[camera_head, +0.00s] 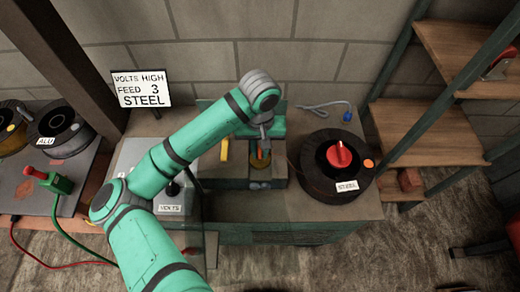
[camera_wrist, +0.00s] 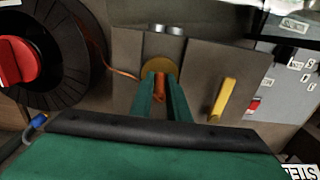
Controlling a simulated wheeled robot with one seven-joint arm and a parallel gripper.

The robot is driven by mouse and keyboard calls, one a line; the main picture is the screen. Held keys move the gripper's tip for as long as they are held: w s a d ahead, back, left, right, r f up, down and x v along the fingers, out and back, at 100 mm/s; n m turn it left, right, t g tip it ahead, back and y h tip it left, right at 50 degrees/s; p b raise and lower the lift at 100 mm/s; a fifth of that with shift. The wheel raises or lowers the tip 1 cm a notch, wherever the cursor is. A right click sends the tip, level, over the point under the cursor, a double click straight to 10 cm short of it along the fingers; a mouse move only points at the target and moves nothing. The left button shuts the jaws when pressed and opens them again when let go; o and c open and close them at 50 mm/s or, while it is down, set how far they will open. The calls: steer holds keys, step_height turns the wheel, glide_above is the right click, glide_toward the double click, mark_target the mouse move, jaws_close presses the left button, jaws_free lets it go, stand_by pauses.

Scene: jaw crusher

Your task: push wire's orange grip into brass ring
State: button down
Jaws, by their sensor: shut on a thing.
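My gripper (camera_wrist: 159,97) is shut on the wire's orange grip (camera_wrist: 159,86), which shows between its two green fingers in the wrist view. In the head view the orange grip (camera_head: 260,154) is small, just below my wrist. The brass ring (camera_wrist: 159,68) lies on a grey block right at the far end of the grip. The brass ring (camera_head: 260,164) also shows in the head view, partly covered. The grip overlaps the ring's near edge; I cannot tell whether it is inside or only in front. The thin orange wire (camera_wrist: 122,73) runs left toward the black spool.
A black spool (camera_head: 322,178) with a red knob (camera_head: 341,155) and STEEL label stands at the right. A yellow lever (camera_wrist: 222,99) stands beside the ring. A blue-ended cable (camera_head: 330,107) lies behind. A sign (camera_head: 141,88) reads VOLTS HIGH, FEED 3, STEEL.

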steer(key=shift+f, duration=0.5)
steer(key=c, duration=1.6)
jaws_free()
step_height(320, 180, up, 11)
steer(key=shift+f, duration=0.1)
